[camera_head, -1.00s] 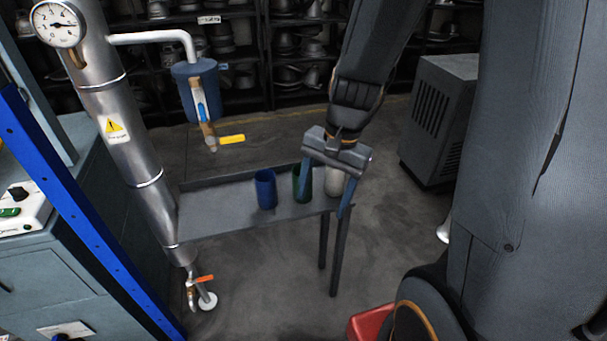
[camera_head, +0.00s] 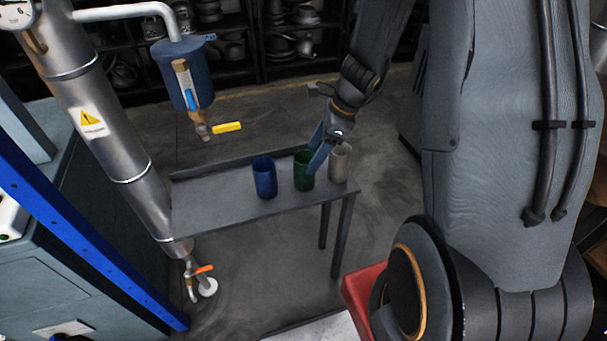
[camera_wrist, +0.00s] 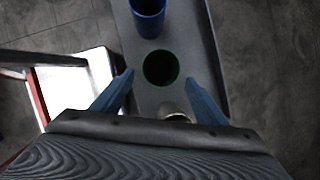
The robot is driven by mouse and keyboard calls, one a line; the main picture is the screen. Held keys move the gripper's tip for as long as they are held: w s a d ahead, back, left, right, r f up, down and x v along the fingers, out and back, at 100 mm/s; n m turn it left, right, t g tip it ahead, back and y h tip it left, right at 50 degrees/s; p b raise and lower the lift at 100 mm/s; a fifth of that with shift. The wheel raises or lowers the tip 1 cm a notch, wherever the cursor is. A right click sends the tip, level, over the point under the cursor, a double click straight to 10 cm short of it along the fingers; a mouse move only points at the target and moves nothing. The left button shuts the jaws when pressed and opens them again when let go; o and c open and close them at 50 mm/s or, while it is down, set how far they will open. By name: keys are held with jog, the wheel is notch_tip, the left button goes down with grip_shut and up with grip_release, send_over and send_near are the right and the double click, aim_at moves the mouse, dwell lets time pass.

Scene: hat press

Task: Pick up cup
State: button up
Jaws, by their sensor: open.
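Three cups stand upright in a row on a narrow grey table (camera_head: 215,205). The blue cup (camera_head: 265,178) is on the left, the green cup (camera_head: 303,172) in the middle and the beige cup (camera_head: 340,163) on the right. My gripper (camera_head: 316,150) is open and empty, over the green and beige cups; one blue finger covers part of the green cup. In the wrist view my open fingers (camera_wrist: 158,82) lie to either side of the green cup (camera_wrist: 160,68). The blue cup (camera_wrist: 148,14) is beyond it, and the beige cup (camera_wrist: 177,117) is partly hidden by my gripper.
A blue tank (camera_head: 183,75) with a yellow-handled valve (camera_head: 226,128) hangs above the table's back left. A steel pipe (camera_head: 105,125) stands at its left end. A red box (camera_head: 362,285) is on the floor at front right. The table's left half is clear.

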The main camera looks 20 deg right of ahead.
aim_at(304, 173)
jog(key=shift+w+f+b, duration=0.2)
jog(key=shift+f+b, duration=0.1)
jog(key=shift+f, duration=0.2)
jog(key=shift+s+b+x, duration=0.1)
jog(key=shift+b+x, duration=0.05)
jog(key=shift+x, duration=1.8)
jog(key=shift+s+b+x, duration=0.15)
jog(key=shift+x, duration=1.8)
jog(key=shift+c, duration=0.3)
jog(key=c, duration=1.1)
jog(key=shift+c, duration=0.2)
jog(key=shift+r, duration=0.1)
